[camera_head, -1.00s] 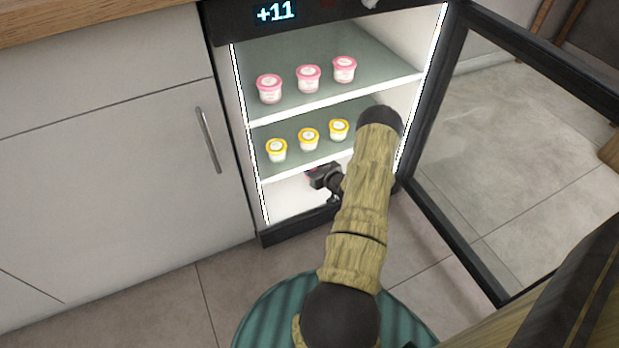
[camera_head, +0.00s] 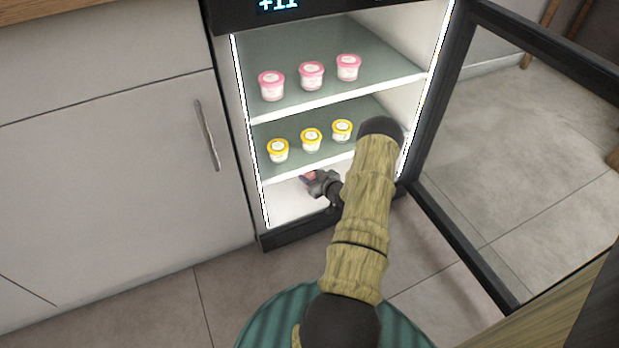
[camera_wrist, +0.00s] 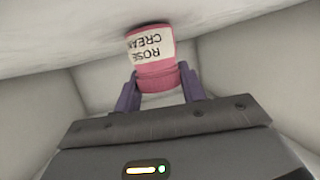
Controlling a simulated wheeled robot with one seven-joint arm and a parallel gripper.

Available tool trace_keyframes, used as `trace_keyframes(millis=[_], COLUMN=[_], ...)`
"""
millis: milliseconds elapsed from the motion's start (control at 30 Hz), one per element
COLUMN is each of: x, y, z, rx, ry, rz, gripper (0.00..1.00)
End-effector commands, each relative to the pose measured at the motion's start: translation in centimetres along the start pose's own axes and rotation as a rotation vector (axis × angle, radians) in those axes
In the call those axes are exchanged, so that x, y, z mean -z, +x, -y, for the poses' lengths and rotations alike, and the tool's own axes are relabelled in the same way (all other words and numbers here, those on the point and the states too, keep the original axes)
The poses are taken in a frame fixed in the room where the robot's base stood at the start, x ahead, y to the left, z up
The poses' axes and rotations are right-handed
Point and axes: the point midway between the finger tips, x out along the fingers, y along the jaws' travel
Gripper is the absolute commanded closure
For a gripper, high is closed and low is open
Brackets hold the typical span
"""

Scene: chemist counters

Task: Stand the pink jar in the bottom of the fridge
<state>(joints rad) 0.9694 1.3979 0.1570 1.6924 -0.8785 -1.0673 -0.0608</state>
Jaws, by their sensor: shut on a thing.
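The pink jar (camera_wrist: 154,55), with a white label reading ROSE CREAM, is between the two fingers of my gripper (camera_wrist: 159,85) in the wrist view. The gripper is shut on it. The wrist picture is upside down, so the jar's lid points down in it and its base faces a white surface with a dark shadow. I cannot tell whether the base touches that surface. In the head view my gripper (camera_head: 322,184) is inside the bottom of the open fridge (camera_head: 285,203), below the lower shelf. Only a small pink patch of the jar (camera_head: 307,177) shows there.
Several small tubs stand on the shelves above: pink-lidded ones (camera_head: 311,76) on the upper shelf, yellow-lidded ones (camera_head: 311,139) on the lower shelf. The glass door (camera_head: 520,170) stands open at right. White cabinets (camera_head: 110,170) are at left. The fridge floor left of the gripper looks clear.

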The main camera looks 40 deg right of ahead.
Motion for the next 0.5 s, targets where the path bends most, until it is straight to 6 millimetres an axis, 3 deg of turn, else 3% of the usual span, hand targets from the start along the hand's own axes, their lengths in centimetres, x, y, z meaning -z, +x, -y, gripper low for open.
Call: trace_keyframes(millis=[67,100,200,500], x=[-0.32,-0.36,-0.31,-0.11], y=[-0.05,-0.08,-0.14,0.12], z=[-0.26,-0.34,-0.39,0.15], rx=[-0.004,-0.006,-0.007,0.002], ry=[0.001,0.002,0.002,-0.001], rz=[0.0,0.0,0.0,0.0], gripper=[0.86,0.58,0.38,0.38])
